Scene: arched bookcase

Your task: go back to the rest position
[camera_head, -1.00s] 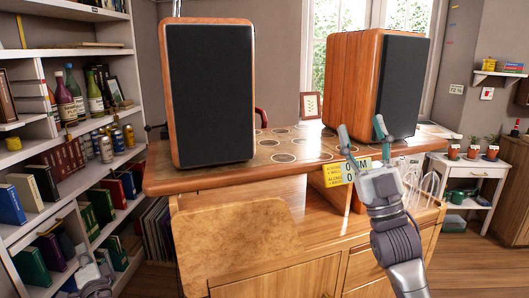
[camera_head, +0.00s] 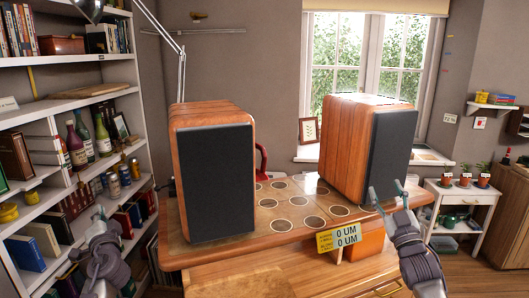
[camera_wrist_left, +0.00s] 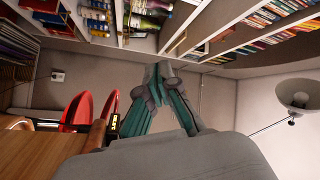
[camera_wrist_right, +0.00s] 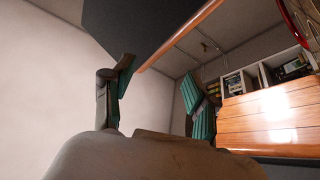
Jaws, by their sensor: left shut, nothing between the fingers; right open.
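My left gripper (camera_head: 99,215) is at the left of the head view, in front of the bookcase shelves. In the left wrist view its teal fingers (camera_wrist_left: 160,85) meet at the tips with nothing between them. My right gripper (camera_head: 386,195) is at the right of the head view, in front of the right speaker's lower edge. Its fingers stand apart and empty, as they also do in the right wrist view (camera_wrist_right: 160,95). Both grippers point upward in the head view.
A wooden desk (camera_head: 215,255) stands between my arms, bearing a left speaker (camera_head: 215,180) and a right speaker (camera_head: 385,155). A yellow label (camera_head: 325,241) hangs at its front. A bookcase (camera_head: 65,105) fills the left; a white side table (camera_head: 470,197) stands right.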

